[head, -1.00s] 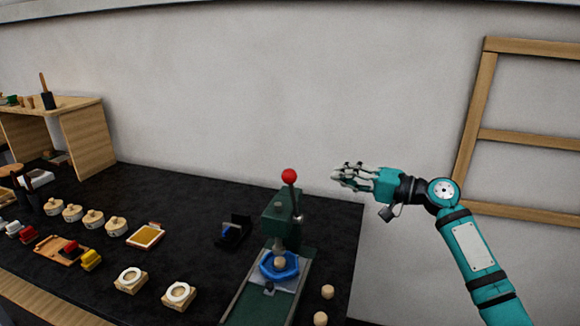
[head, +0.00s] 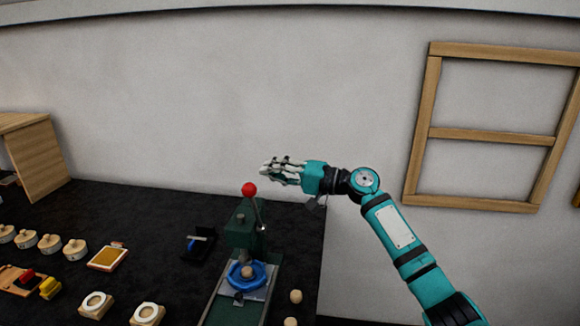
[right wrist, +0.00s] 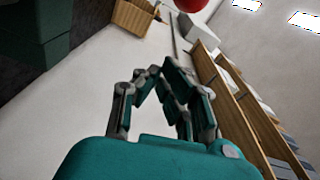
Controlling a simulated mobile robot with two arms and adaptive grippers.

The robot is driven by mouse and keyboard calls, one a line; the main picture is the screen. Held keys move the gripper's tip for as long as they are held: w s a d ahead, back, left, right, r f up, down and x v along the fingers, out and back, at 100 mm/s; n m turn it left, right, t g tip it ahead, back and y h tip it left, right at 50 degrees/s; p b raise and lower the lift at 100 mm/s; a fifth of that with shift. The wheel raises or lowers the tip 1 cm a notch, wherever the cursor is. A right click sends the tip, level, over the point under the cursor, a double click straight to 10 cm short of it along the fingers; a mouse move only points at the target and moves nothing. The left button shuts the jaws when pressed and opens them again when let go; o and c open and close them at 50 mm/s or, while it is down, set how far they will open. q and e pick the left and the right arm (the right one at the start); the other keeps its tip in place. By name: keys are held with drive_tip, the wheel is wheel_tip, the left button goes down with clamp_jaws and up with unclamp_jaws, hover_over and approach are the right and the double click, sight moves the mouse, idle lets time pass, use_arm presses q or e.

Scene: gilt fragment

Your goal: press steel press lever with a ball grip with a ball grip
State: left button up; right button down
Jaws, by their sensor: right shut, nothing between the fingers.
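The green press (head: 243,228) stands near the right end of the black worktop. Its steel lever (head: 258,211) rises from the side and ends in a red ball grip (head: 249,189). A blue ring-shaped piece with a wooden knob (head: 247,272) sits under the press. My right gripper (head: 266,172) is shut and empty, a little above and to the right of the red ball. In the right wrist view the shut fingers (right wrist: 160,75) show, with the red ball (right wrist: 192,4) cut by the top edge, apart from them. My left gripper is not in view.
Two wooden pegs (head: 295,297) stand right of the press. A small black holder with a blue part (head: 198,243) lies left of it. White-ringed wooden blocks (head: 95,304) and round wooden pieces (head: 50,243) fill the left. A wooden frame (head: 422,130) hangs on the wall.

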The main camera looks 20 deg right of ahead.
drive_tip(key=a+p, duration=0.1)
drive_tip(key=s+a+p, duration=0.2)
drive_tip(key=shift+a+f, duration=0.25)
drive_tip(key=shift+f, duration=0.1)
drive_tip(key=shift+w, duration=0.1)
